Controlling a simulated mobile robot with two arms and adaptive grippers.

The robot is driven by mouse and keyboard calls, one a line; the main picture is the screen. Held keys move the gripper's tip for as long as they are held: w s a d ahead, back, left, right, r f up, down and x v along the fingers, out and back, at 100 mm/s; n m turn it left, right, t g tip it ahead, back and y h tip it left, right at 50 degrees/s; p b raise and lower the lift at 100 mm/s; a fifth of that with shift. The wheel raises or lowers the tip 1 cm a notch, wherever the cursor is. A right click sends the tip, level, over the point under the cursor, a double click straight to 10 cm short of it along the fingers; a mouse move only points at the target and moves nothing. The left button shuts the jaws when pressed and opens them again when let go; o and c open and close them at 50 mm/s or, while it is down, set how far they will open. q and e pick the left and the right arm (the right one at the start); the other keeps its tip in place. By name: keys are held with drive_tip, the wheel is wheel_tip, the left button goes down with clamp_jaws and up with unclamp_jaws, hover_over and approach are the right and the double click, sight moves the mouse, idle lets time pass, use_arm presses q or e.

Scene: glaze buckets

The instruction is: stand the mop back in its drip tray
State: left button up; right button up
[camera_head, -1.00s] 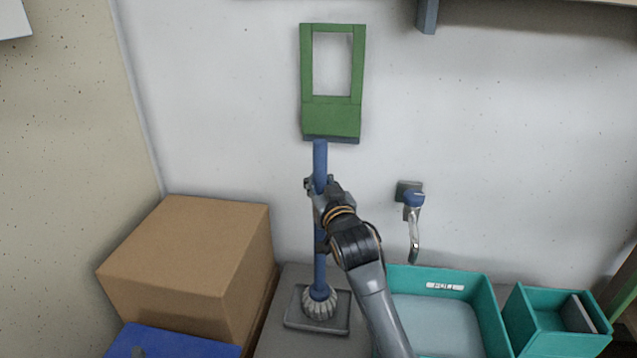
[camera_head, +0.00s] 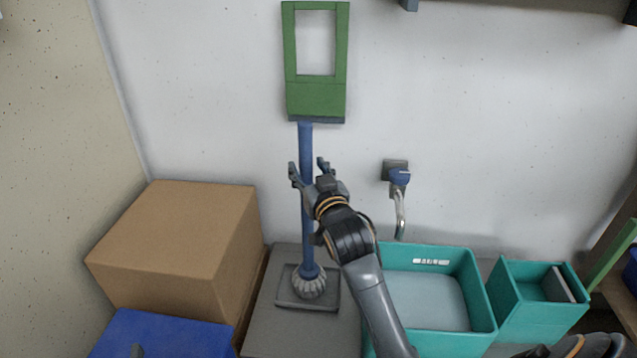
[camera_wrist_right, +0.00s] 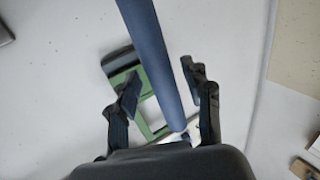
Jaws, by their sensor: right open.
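The mop has a blue handle (camera_head: 306,145) and a pale grey strand head (camera_head: 309,283). It stands upright, its head on the grey drip tray (camera_head: 332,303) beside the cardboard box. My right gripper (camera_head: 308,167) is open at the upper part of the handle, with a finger on either side. In the right wrist view the handle (camera_wrist_right: 152,55) runs between the spread fingers of the gripper (camera_wrist_right: 160,85), with gaps on both sides. My left gripper is not in view.
A green frame (camera_head: 316,98) hangs on the wall above the handle. A cardboard box (camera_head: 165,245) and a blue box (camera_head: 165,335) are left. A tap (camera_head: 400,205), a teal basin (camera_head: 480,290) and a smaller teal bin (camera_head: 530,320) are right.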

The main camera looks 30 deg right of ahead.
drive_tip(key=p+v, duration=0.1)
drive_tip(key=v, duration=0.8)
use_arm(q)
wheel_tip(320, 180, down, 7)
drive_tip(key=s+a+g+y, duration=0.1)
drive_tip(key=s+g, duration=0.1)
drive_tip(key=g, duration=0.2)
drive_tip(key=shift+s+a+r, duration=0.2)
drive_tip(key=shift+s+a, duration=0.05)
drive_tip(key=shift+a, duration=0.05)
use_arm(e)
drive_tip(key=s+a+f+n+g+y, duration=0.4)
drive_tip(key=s+a+f+n+y, duration=0.1)
drive_tip(key=s+a+f, duration=0.7)
drive_tip(key=shift+a+f+g+y, duration=0.3)
drive_tip(key=shift+a+f+y, duration=0.35)
drive_tip(key=shift+f+y, duration=0.15)
